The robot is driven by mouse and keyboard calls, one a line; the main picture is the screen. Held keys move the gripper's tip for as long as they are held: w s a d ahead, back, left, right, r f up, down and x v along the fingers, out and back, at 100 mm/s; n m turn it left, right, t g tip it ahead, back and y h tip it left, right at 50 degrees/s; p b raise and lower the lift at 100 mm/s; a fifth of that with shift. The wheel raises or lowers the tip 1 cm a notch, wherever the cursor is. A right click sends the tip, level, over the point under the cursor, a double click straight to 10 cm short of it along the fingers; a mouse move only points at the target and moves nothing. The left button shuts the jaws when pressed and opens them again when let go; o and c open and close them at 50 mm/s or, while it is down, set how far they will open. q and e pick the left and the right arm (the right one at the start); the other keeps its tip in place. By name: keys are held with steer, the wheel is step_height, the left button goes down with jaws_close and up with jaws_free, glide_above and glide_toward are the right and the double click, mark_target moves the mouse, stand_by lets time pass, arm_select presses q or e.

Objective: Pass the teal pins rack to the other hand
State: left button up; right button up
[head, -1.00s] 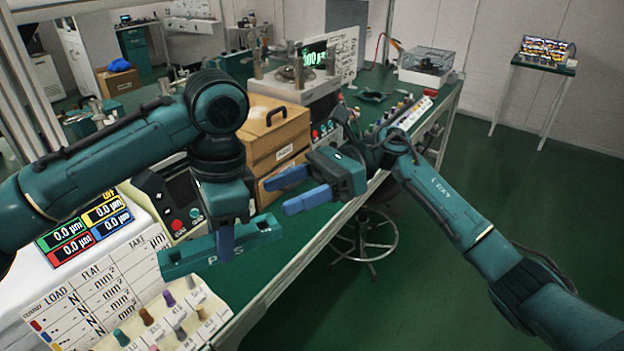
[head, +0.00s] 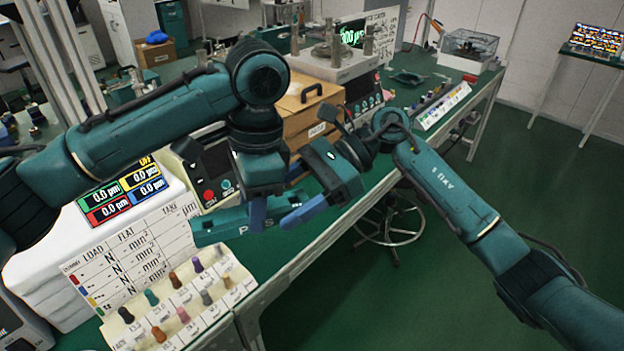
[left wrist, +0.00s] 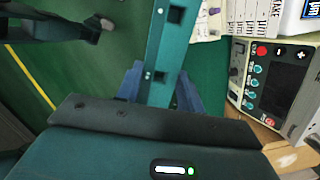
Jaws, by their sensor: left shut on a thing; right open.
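The teal pins rack (head: 215,228) is a long teal bar with lettering on its side, held in the air above the bench edge. My left gripper (head: 258,214) points down and is shut on its middle. The left wrist view shows the rack (left wrist: 166,45) between the left fingers (left wrist: 160,92), with square openings along it. My right gripper (head: 288,207) is open at the rack's right end. One blue finger overlaps the rack in the head view; I cannot tell whether it touches. The rack's right end is partly hidden.
A white tray of coloured pegs (head: 180,312) stands below on the bench, beside a lettered board (head: 135,250) and a control box (head: 210,175). Wooden boxes (head: 305,105) stand behind the grippers. Open green floor (head: 450,270) lies to the right.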

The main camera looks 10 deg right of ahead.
steer(key=shift+s+a+f, duration=0.2)
steer(key=shift+a, duration=0.35)
steer(key=shift+c, duration=0.4)
steer(key=c, duration=0.9)
arm_select(q)
steer(key=o, duration=1.1)
arm_select(e)
steer(key=shift+c, duration=0.7)
